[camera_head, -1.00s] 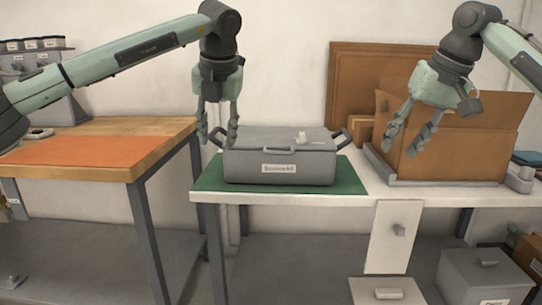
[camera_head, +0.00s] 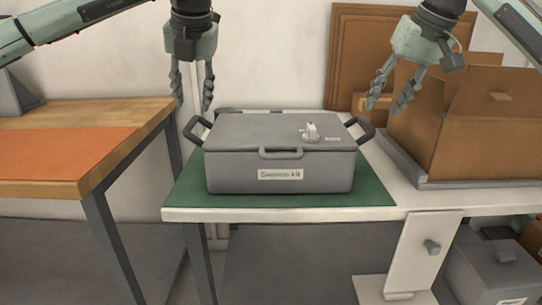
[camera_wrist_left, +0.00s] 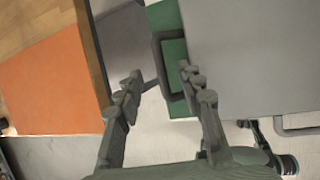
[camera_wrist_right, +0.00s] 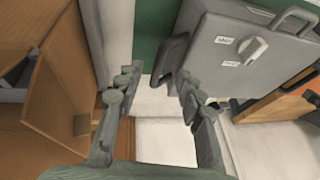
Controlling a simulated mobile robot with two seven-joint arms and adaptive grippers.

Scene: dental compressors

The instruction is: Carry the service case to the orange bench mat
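The grey service case (camera_head: 280,172) stands upright and closed on a green mat (camera_head: 185,200) on the white bench, with a black handle at each end. The orange bench mat (camera_head: 60,155) lies on the wooden bench to the left. My left gripper (camera_head: 192,108) is open and empty above the case's left handle (camera_head: 192,128); the left wrist view shows that handle (camera_wrist_left: 160,62) ahead, between its fingers. My right gripper (camera_head: 384,106) is open and empty above the right handle (camera_head: 366,130), which also shows in the right wrist view (camera_wrist_right: 172,58). Neither gripper visibly touches the case.
An open cardboard box (camera_head: 470,130) stands on a grey tray right of the case. A gap separates the wooden bench (camera_head: 150,118) from the white bench (camera_head: 300,213). The orange mat's visible surface is bare.

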